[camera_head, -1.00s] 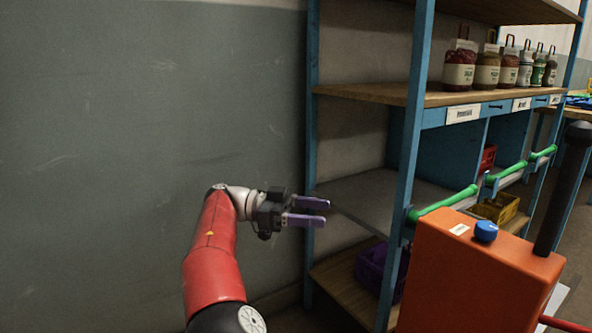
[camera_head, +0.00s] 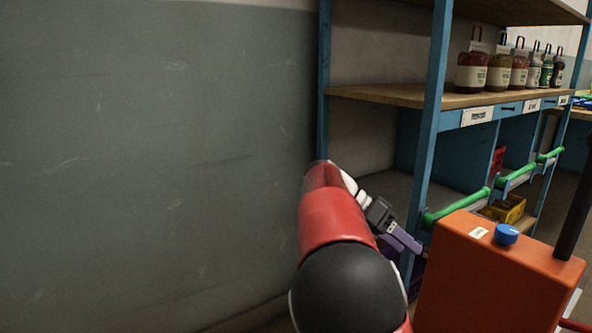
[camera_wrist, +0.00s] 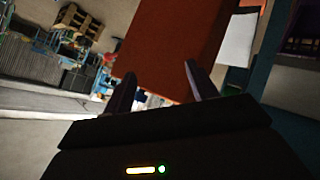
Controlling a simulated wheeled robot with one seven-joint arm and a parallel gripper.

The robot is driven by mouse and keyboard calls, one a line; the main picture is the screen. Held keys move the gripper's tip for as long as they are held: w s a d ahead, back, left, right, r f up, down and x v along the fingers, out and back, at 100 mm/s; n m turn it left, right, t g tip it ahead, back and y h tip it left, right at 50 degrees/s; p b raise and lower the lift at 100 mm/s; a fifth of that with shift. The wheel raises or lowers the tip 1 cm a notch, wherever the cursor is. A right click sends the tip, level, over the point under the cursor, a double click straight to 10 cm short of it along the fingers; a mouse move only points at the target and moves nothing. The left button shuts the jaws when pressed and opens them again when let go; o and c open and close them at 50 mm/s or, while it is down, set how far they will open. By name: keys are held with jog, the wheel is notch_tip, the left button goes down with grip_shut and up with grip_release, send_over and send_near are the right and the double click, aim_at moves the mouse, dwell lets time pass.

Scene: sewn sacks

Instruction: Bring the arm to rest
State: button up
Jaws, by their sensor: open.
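My gripper (camera_head: 408,242) is at the front of the blue shelf rack, low beside its front post, in the head view. Its purple fingers point down and to the right; my red arm partly hides it. In the wrist view my gripper (camera_wrist: 158,85) shows two fingers spread apart with nothing between them. An orange box-shaped unit (camera_wrist: 175,40) fills the view beyond the fingers. Nothing is held.
The blue rack (camera_head: 436,120) stands right of a bare grey-green wall (camera_head: 150,150). Several jars (camera_head: 472,72) line its wooden shelf (camera_head: 400,95). The orange unit (camera_head: 490,275) with a blue knob (camera_head: 506,234) is close right of my gripper. A yellow crate (camera_head: 508,208) sits low behind.

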jog(key=s+d+f+n+t+y, duration=0.3)
jog(key=s+n+y, duration=0.3)
jog(key=s, duration=0.4)
jog(key=s+a+f+n+t+y, duration=0.1)
jog(key=s+a+n+t+y, duration=0.1)
jog(key=s, duration=0.5)
jog(key=s+a+f+n+t+y+p, duration=0.1)
jog(key=s+a+f+n+t+y, duration=0.1)
jog(key=s+a+n, duration=0.3)
jog(key=shift+s+a+t, duration=0.65)
jog(key=shift+s+t, duration=0.25)
jog(key=shift+s, duration=0.35)
jog(key=shift+s+a+f+n, duration=0.25)
jog(key=shift+s+f+n, duration=0.05)
jog(key=shift+c, duration=0.2)
